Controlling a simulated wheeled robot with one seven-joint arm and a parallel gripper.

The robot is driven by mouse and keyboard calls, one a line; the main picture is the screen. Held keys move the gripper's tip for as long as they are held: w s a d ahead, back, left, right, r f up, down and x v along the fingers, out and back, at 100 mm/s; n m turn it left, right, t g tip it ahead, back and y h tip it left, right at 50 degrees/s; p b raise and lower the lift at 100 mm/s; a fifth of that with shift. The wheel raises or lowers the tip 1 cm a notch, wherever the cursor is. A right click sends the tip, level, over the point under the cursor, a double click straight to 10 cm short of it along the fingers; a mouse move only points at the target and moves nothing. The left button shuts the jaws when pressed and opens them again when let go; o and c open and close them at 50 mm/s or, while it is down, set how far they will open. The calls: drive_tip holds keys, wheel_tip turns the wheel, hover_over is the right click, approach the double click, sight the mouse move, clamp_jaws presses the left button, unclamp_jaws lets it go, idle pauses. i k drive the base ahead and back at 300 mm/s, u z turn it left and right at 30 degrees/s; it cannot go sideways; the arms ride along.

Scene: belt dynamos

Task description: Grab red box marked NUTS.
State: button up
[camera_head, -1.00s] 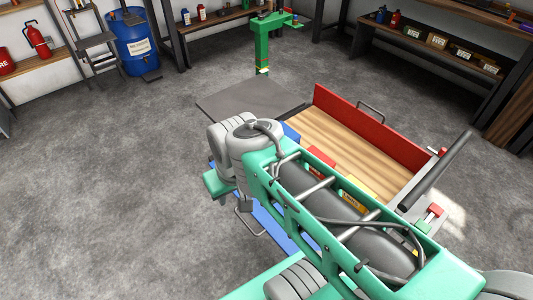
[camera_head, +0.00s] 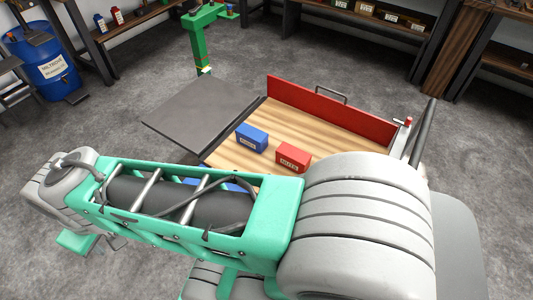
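The red box (camera_head: 293,157) sits on the wooden bed of a cart, right of a blue box. Its front label appears to read NUTS, though the print is small. My arm crosses the lower part of the view in front of the cart, near side of the red box. My gripper is not clearly visible; the arm's far end reaches to the left, away from the box.
The blue box (camera_head: 252,138) stands close beside the red one. The cart has a red side wall (camera_head: 330,110) at the back and a grey flap (camera_head: 200,112) at the left. A blue barrel (camera_head: 45,62) and shelves line the room. Grey floor is open at left.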

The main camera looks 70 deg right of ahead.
sight(298, 161)
drive_tip(key=z, duration=0.2)
drive_tip(key=i, duration=0.8)
drive_tip(key=z, duration=0.9)
drive_tip(key=i, duration=0.45)
drive_tip(key=z, duration=0.45)
